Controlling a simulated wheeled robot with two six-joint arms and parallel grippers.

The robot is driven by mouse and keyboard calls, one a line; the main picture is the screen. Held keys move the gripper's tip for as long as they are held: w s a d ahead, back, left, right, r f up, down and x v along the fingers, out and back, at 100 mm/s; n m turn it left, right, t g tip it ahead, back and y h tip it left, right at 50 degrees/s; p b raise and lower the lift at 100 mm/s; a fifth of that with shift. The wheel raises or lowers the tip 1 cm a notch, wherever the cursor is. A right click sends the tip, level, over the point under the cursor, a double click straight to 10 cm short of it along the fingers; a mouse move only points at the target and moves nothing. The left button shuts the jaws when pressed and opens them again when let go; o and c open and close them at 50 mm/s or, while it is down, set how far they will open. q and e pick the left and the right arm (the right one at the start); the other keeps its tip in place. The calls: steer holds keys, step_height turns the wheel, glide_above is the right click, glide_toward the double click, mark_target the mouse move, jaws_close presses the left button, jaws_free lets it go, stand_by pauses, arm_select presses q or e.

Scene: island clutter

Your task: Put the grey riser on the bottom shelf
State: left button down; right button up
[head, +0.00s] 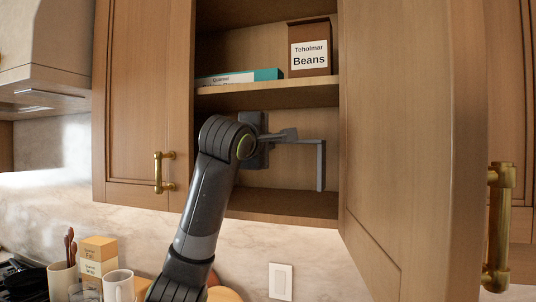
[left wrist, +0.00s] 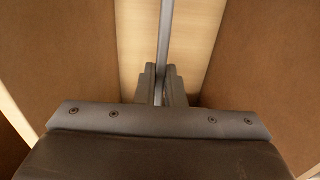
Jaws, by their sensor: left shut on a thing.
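The grey riser (head: 320,165) shows in the head view inside the open cabinet, below the middle shelf. It has a thin flat top and a leg reaching down at the right. My left gripper (head: 290,136) reaches into the cabinet and is shut on the riser's left part. In the left wrist view the two fingers (left wrist: 160,85) close on the riser's thin grey edge (left wrist: 164,35). The bottom shelf (head: 280,204) lies below the riser. I cannot tell whether the leg touches it. My arm hides part of the riser's left side. My right gripper is not in view.
The middle shelf (head: 270,93) above holds a brown Beans box (head: 309,48) and a teal box (head: 240,77). The open cabinet door (head: 400,140) stands close on the right. A mug (head: 118,286) and a carton (head: 98,256) stand on the counter below.

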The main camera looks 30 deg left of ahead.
arm_select(q)
step_height(320, 180, down, 3)
steer(key=shift+w+f+p, duration=0.15)
steer(key=shift+p, duration=0.75)
steer(key=shift+d, duration=0.1)
steer(key=shift+f, duration=0.2)
steer(key=c, duration=1.5)
jaws_free()
steer(key=shift+r, duration=0.15)
